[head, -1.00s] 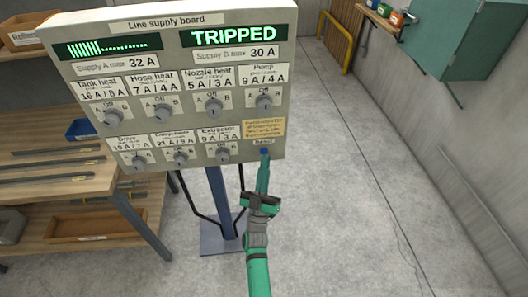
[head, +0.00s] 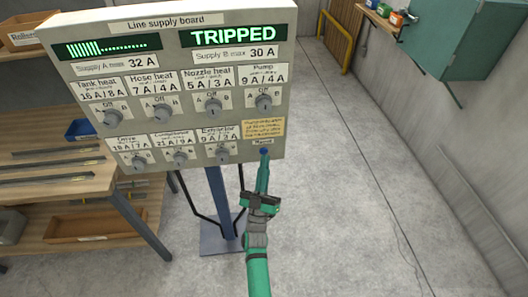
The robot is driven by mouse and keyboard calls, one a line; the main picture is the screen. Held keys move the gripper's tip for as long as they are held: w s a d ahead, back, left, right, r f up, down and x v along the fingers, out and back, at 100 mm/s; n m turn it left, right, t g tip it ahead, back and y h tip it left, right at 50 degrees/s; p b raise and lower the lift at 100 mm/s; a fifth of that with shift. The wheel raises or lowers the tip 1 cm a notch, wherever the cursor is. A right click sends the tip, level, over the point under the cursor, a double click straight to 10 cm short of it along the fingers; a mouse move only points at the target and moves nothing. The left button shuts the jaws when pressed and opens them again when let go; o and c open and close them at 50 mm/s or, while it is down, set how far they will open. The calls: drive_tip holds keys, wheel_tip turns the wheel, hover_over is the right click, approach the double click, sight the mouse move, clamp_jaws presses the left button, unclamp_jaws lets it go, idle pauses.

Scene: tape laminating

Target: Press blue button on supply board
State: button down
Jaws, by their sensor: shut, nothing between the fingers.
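The line supply board (head: 185,118) stands upright at the upper left in the head view. The blue button (head: 264,152) is at the board's lower right, below a yellow note (head: 263,128) and a small label. My gripper (head: 263,163) is shut and empty, its green fingers pointing up at the button. The tip is just below the button and very close to it; I cannot tell whether they touch. The button's lower part is partly hidden by the tip.
Several rotary knobs (head: 213,106) stick out of the board in two rows. A wooden bench (head: 100,182) with trays stands at the left. A teal cabinet (head: 455,40) hangs on the right wall. The floor (head: 350,180) right of the board is clear.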

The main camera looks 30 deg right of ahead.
drive_tip(key=shift+w+d, duration=0.2)
drive_tip(key=shift+w, duration=0.15)
drive_tip(key=shift+w+d, duration=0.1)
drive_tip(key=shift+w, duration=0.35)
idle(1.0)
drive_tip(key=shift+s, duration=0.15)
drive_tip(key=shift+s+a, duration=0.3)
drive_tip(key=shift+s, duration=0.4)
drive_tip(key=shift+s+a, duration=0.25)
drive_tip(key=shift+s, duration=0.55)
drive_tip(key=shift+s+a, duration=0.25)
drive_tip(key=shift+s, duration=0.5)
drive_tip(key=shift+s+a, duration=0.25)
drive_tip(key=shift+s, duration=0.55)
